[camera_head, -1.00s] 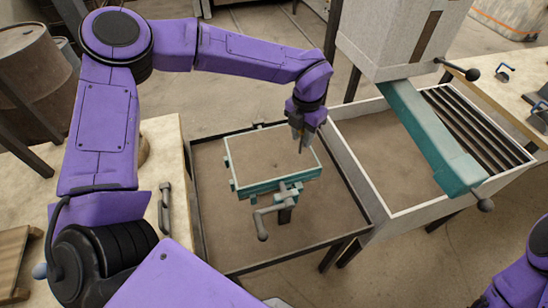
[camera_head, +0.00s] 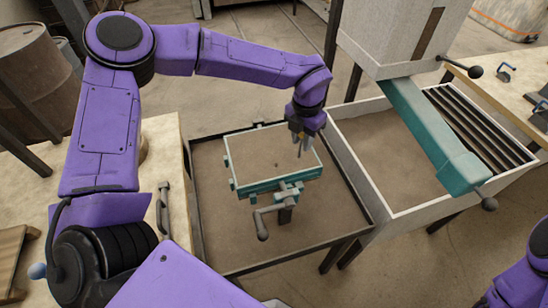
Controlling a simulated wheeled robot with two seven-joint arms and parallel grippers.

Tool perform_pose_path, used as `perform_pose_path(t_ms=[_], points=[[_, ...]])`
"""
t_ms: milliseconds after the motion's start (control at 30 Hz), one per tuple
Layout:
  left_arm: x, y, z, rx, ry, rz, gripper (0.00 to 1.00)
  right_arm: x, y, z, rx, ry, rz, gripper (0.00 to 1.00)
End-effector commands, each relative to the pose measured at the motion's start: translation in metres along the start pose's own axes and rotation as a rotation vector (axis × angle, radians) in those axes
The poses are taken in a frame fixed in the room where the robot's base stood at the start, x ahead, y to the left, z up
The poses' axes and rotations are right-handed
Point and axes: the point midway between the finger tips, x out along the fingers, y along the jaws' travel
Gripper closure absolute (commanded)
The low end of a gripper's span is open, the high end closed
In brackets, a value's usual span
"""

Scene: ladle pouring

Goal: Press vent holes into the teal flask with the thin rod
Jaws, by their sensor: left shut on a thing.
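The teal flask (camera_head: 262,184) is a box with a teal frame, filled level with brown sand. It stands in the middle of the dark-rimmed tray, with a crank handle at its front. A small dark hole shows in the sand near the middle. My left gripper (camera_head: 301,140) points down over the flask's right part. It is shut on the thin rod (camera_head: 299,151), which shows only as a short dark tip below the fingers. I cannot tell whether the tip touches the sand. My right arm shows at the lower right edge, but its gripper is out of view.
The dark-rimmed tray (camera_head: 222,262) surrounds the flask, with bare sand around it. A pale sand bin (camera_head: 380,205) with a teal chute (camera_head: 432,135) stands to the right. A bench with a metal handle (camera_head: 164,207) is at the left.

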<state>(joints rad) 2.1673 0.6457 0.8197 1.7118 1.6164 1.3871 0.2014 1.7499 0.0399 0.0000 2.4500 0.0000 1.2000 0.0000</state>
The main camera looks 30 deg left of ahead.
Motion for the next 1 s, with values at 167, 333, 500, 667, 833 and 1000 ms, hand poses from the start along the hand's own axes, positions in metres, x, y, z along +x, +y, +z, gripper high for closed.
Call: perform_pose_path(t_ms=[167, 333, 500, 667, 833, 1000], points=[[-0.023, 0.0, 0.0, 0.0, 0.0, 0.0, 0.95, -0.019, 0.002, -0.008, 0.0, 0.0, 0.0, 0.57], [-0.021, 0.0, 0.0, -0.001, 0.0, 0.0, 0.95, -0.017, 0.002, -0.007, 0.0, 0.0, 0.0, 0.57], [-0.021, 0.0, 0.0, -0.001, 0.0, 0.0, 0.95, -0.017, 0.002, -0.007, 0.0, 0.0, 0.0, 0.57], [-0.024, 0.011, 0.007, -0.003, 0.0, -0.001, 0.95, -0.025, 0.002, -0.01, 0.0, 0.0, 0.0, 0.57], [-0.024, 0.033, 0.019, -0.004, 0.0, 0.0, 0.95, -0.034, 0.003, -0.014, 0.0, 0.0, 0.0, 0.57], [-0.022, 0.054, 0.032, -0.004, 0.001, 0.0, 0.95, -0.041, 0.004, -0.017, 0.0, 0.0, 0.0, 0.57]])
